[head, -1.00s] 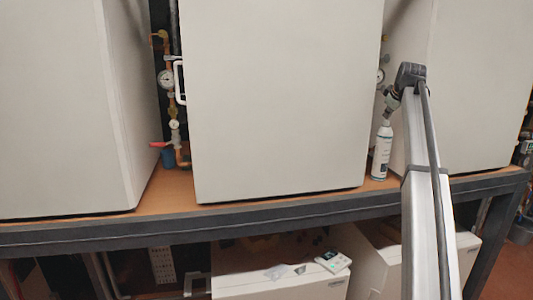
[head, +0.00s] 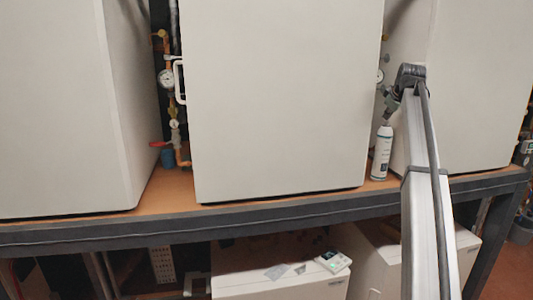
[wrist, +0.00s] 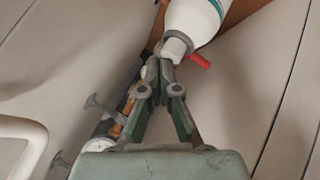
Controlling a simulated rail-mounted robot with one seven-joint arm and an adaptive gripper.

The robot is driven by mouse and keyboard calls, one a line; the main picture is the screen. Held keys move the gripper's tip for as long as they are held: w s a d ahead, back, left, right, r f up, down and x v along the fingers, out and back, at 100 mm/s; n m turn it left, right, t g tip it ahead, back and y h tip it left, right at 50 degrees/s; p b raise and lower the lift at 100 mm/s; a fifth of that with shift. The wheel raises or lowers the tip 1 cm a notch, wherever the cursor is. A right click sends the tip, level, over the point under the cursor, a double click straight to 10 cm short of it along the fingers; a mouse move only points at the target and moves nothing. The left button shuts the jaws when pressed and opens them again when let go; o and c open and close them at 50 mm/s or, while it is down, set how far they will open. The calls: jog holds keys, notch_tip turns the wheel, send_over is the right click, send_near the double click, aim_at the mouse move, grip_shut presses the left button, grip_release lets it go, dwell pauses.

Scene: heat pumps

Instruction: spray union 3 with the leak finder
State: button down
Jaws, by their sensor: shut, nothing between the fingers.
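The leak finder is a white spray can (head: 381,155) with a dark label band. It stands upright on the wooden bench top in the gap right of the middle heat pump. The wrist view shows its white body (wrist: 198,14) and nozzle end at the top. My gripper (wrist: 162,68) is shut and empty, its fingertips close to the nozzle; I cannot tell whether they touch it. In the head view my gripper is small and partly hidden by my arm, above the can. Pipework with fittings (wrist: 122,108) runs behind the fingers; I cannot tell which one is union 3.
Large pale heat pump casings (head: 280,100) stand close on both sides of the narrow gap. Left of the middle one are a gauge (head: 166,79), pipes and a red handle (head: 160,144). The wrist view shows a red handle (wrist: 199,61) beside the nozzle. A dark bench edge (head: 280,212) runs in front.

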jog(key=shift+f, duration=0.2)
dwell(0.4)
jog(key=shift+f, duration=0.3)
jog(key=shift+r, duration=0.3)
dwell(0.5)
jog(key=shift+w+r, duration=0.1)
jog(key=shift+r, duration=0.65)
jog(key=shift+r+p, duration=0.8)
jog(key=shift+r, duration=1.55)
